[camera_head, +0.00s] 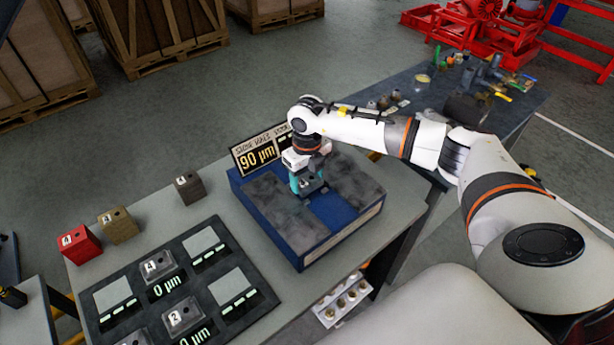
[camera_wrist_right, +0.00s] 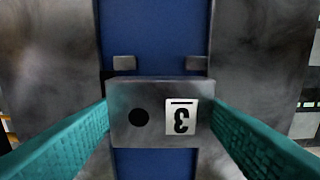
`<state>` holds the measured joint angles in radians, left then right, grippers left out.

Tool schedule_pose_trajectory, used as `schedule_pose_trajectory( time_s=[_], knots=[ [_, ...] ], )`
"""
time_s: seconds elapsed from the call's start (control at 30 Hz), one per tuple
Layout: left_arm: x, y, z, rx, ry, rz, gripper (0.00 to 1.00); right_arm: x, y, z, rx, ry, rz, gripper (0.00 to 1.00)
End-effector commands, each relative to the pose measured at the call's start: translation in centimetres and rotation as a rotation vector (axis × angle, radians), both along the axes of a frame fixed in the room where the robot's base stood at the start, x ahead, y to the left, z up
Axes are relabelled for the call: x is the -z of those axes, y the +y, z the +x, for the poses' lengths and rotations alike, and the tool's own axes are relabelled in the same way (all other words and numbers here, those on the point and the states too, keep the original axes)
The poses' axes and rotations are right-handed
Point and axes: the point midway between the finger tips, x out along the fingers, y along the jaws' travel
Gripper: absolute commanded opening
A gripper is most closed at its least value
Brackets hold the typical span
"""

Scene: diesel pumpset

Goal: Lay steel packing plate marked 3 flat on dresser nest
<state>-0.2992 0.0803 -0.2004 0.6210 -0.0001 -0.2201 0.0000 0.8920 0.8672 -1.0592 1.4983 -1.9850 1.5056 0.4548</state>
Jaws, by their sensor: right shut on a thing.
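The steel packing plate marked 3 (camera_wrist_right: 155,112) is a grey block with a dark round hole and a white label, upside down in the right wrist view. My right gripper (camera_head: 309,188) is shut on it, with a teal finger at each side. It is over the blue channel between two grey slabs of the dresser (camera_head: 320,248). Two small grey tabs (camera_wrist_right: 124,62) (camera_wrist_right: 197,62) of the nest show just beyond the plate's far edge. The plate looks level; I cannot tell whether it touches the channel floor. My left gripper is not in view.
A sign reading 90 µm (camera_head: 257,158) stands behind the dresser. A dark display board (camera_head: 135,290) with numbered blocks lies at front left. Red (camera_head: 80,244), tan (camera_head: 118,226) and dark grey (camera_head: 189,188) blocks stand on the bench. A cluttered second bench (camera_head: 465,105) is at right.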

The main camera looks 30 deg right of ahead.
Motion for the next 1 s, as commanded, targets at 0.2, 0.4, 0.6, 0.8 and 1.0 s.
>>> schedule_pose_trajectory(
  time_s=[0.2,0.4,0.6,0.8,1.0],
  knots=[
    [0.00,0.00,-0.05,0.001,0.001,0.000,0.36,-0.11,0.01,0.08,0.000,-0.003,0.001,0.27],
    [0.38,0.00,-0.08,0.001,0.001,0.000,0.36,0.31,0.01,0.08,0.000,-0.003,0.001,0.27],
    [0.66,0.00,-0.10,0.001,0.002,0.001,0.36,0.66,0.01,0.09,0.000,-0.003,0.001,0.68],
    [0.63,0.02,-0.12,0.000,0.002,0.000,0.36,0.68,-0.02,0.05,0.001,-0.002,0.000,0.89],
    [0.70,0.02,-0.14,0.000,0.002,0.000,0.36,0.79,-0.01,-0.03,0.000,0.001,0.000,0.89]
  ],
)
